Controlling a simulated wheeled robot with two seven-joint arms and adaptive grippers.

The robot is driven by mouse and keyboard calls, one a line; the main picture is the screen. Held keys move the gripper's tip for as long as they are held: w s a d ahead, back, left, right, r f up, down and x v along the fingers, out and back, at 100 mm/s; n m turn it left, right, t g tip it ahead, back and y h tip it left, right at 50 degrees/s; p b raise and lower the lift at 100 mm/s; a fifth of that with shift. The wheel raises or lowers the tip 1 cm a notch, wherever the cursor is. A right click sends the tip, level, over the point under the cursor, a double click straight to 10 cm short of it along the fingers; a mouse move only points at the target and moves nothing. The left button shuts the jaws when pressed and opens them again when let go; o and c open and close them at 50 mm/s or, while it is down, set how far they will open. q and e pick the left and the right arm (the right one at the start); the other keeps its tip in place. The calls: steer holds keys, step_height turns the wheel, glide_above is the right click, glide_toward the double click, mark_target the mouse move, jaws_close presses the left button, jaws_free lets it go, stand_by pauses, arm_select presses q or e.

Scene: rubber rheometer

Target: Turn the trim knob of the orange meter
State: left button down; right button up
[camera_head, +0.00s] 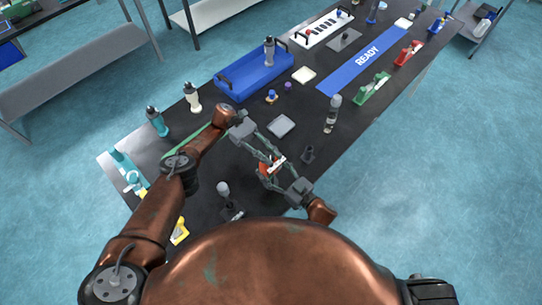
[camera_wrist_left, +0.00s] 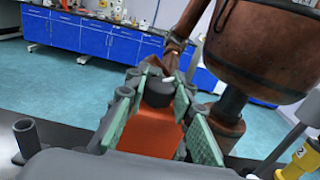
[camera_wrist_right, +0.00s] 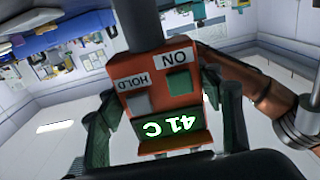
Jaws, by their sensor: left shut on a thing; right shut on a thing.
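The orange meter (camera_head: 265,169) is held above the black table between my two grippers. My left gripper (camera_head: 262,157) comes from above and is shut on it. In the left wrist view, green finger pads flank its orange body (camera_wrist_left: 153,134), and a dark round knob-like part (camera_wrist_left: 158,92) sits at its far end. My right gripper (camera_head: 277,174) comes from below right and is shut on the meter. In the right wrist view, its fingers flank the meter face (camera_wrist_right: 165,90). The exact finger contacts are partly hidden.
A small dark holder (camera_head: 308,153) is to the right. A blue tray (camera_head: 229,84) and a blue READY mat (camera_head: 347,76) lie farther back. A white-topped item (camera_head: 223,189) stands near the front.

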mark_target(270, 155)
arm_select(q)
steer(key=shift+w+a+r, duration=0.1)
steer(key=shift+w+a, duration=0.05)
steer(key=shift+w, duration=0.05)
steer(key=c, duration=1.6)
jaws_free()
steer(key=shift+s, duration=0.1)
step_height(270, 155, up, 10)
